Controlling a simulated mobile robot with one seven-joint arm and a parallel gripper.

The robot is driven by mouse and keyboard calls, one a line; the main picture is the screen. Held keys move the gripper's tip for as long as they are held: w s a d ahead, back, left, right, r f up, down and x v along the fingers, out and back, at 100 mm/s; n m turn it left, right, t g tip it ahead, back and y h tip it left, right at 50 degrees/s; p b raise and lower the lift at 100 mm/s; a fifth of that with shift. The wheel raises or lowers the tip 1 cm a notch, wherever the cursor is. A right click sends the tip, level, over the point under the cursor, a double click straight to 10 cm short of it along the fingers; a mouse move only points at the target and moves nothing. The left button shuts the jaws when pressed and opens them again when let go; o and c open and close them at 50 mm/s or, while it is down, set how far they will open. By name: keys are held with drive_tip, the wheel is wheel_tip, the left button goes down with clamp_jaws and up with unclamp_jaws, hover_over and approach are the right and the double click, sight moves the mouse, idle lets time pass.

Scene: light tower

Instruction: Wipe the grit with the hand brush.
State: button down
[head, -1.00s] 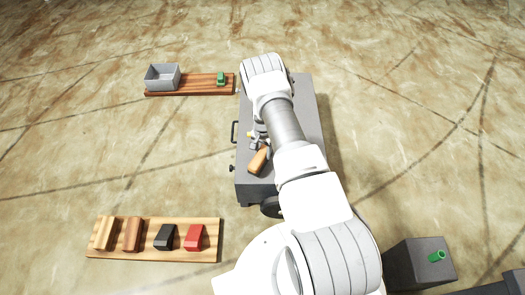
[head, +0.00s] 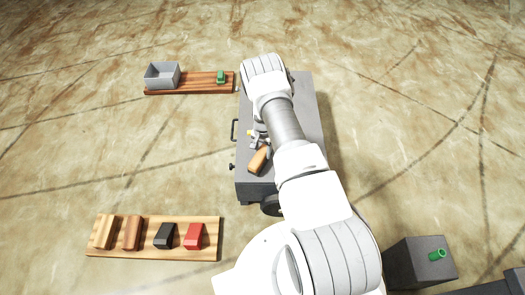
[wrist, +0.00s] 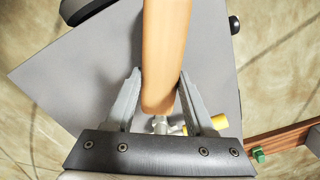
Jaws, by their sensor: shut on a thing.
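The hand brush shows as an orange-brown wooden handle (head: 259,160) over the near-left part of the grey bench top (head: 309,115). In the wrist view the handle (wrist: 166,45) runs up between the two grey fingers of my gripper (wrist: 160,78), which is shut on it. I cannot see the bristles. I cannot tell whether the brush touches the bench top (wrist: 75,75). I make out no grit in either view; my arm covers much of the top in the head view.
A dark brown board (head: 190,90) beyond the bench's left holds a grey bin (head: 161,77) and a green item (head: 221,77). A light board (head: 153,250) at lower left holds several blocks. A dark box (head: 420,267) with a green piece (head: 437,254) stands lower right.

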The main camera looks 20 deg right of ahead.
drive_tip(key=shift+f+b, duration=0.3)
drive_tip(key=shift+f, duration=0.3)
